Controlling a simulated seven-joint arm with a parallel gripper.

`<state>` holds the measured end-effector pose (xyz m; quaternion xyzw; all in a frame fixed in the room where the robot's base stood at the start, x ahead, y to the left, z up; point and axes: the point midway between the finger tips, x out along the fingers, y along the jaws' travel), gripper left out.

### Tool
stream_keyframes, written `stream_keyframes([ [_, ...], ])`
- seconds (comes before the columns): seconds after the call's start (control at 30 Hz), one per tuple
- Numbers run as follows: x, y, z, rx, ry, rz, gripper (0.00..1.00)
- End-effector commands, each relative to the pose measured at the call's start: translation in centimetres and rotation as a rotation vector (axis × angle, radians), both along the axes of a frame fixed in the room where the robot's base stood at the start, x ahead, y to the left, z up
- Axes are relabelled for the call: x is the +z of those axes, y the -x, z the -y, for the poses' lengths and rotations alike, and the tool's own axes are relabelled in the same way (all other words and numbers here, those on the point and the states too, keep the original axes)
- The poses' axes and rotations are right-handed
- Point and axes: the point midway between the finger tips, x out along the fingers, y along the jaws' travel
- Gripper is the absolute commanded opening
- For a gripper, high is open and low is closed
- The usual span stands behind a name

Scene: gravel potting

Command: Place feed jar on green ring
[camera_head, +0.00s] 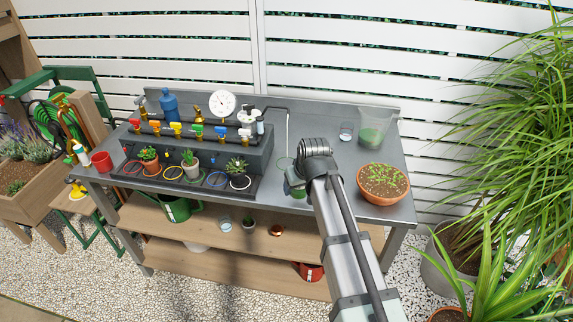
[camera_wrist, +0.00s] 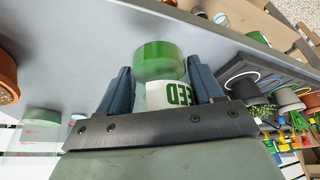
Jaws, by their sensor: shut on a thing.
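The feed jar (camera_wrist: 166,96), clear with green contents and a white label with green letters, is between the blue fingers of my gripper (camera_wrist: 157,88) in the wrist view. My gripper is shut on it, over the grey bench. In the head view my gripper (camera_head: 294,183) is near the bench's front edge, right of the black tray; my wrist hides most of the jar. I cannot tell whether the jar touches the bench.
A terracotta bowl of seedlings (camera_head: 383,184) stands to the right. A clear container with green contents (camera_head: 374,128) and a small glass (camera_head: 346,131) stand behind. The valve rack (camera_head: 200,150) and several potted plants are left. Bare bench lies between.

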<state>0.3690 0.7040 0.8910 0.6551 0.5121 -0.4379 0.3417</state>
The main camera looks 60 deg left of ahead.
Motion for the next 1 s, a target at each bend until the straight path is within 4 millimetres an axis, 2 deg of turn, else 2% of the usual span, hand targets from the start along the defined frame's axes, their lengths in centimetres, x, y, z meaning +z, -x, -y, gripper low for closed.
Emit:
stream_keyframes([
  [0.2, 0.2, -0.4, -0.3, -0.114, -0.001, 0.002, 0.28],
  [0.47, 0.2, -0.9, -1.5, -0.151, -0.002, 0.001, 0.28],
  [0.67, 0.3, -2.2, -4.7, -0.151, -0.002, 0.001, 0.28],
  [1.0, 0.3, -4.9, -11.2, -0.149, -0.002, 0.000, 0.28],
])
